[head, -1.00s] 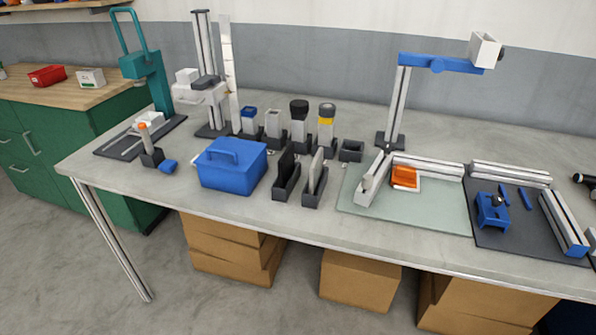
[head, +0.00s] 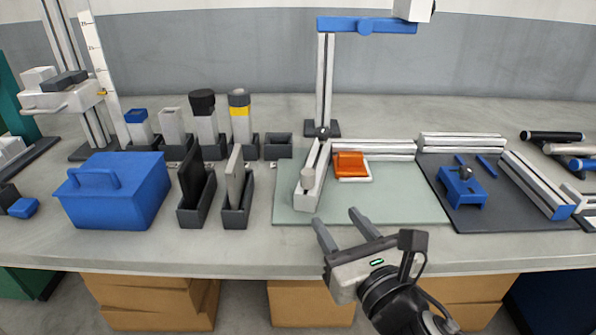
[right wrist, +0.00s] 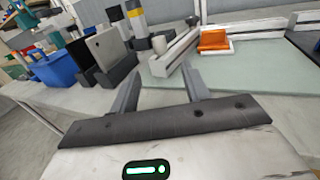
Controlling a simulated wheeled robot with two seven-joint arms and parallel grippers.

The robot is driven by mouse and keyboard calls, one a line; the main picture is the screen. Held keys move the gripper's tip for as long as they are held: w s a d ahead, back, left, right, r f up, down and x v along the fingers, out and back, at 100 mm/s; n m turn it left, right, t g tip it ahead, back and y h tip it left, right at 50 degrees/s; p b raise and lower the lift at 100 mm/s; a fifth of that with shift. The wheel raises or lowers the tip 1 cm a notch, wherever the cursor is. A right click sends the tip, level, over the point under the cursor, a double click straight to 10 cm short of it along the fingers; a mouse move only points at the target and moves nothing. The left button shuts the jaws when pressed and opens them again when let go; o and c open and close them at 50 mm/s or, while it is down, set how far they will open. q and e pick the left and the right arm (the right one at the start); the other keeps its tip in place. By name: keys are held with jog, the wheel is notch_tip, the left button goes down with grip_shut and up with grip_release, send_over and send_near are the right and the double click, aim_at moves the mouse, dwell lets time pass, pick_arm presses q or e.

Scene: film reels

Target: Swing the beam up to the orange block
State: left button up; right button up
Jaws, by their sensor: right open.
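The pale beam (head: 317,163) lies on the left part of the green mat (head: 400,205), pointing away from me, with a round knob (head: 307,175) near its front end. The orange block (head: 350,163) sits right of the beam's far part, on a white piece, with a gap between. My right gripper (head: 335,216) is open and empty, in front of the beam and over the mat's front edge. In the right wrist view the beam (right wrist: 180,47) and orange block (right wrist: 213,39) lie beyond its open fingers (right wrist: 162,75). My left gripper is not seen.
A pale rail (head: 375,149) runs behind the orange block. A stand with a blue arm (head: 367,25) rises behind the mat. Dark holders (head: 237,217) and a blue box (head: 113,190) stand left. A dark mat (head: 480,215) with a blue fixture lies right. The green mat's front right is clear.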

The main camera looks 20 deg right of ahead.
aim_at(304, 172)
jog(key=shift+w+r, duration=0.2)
jog(key=shift+w, duration=0.2)
jog(key=w, duration=0.4)
jog(key=w+a, duration=0.1)
jog(key=w, duration=0.9)
jog(key=shift+w+a+f, duration=0.1)
jog(key=shift+w+a, duration=0.05)
jog(key=shift+w, duration=0.05)
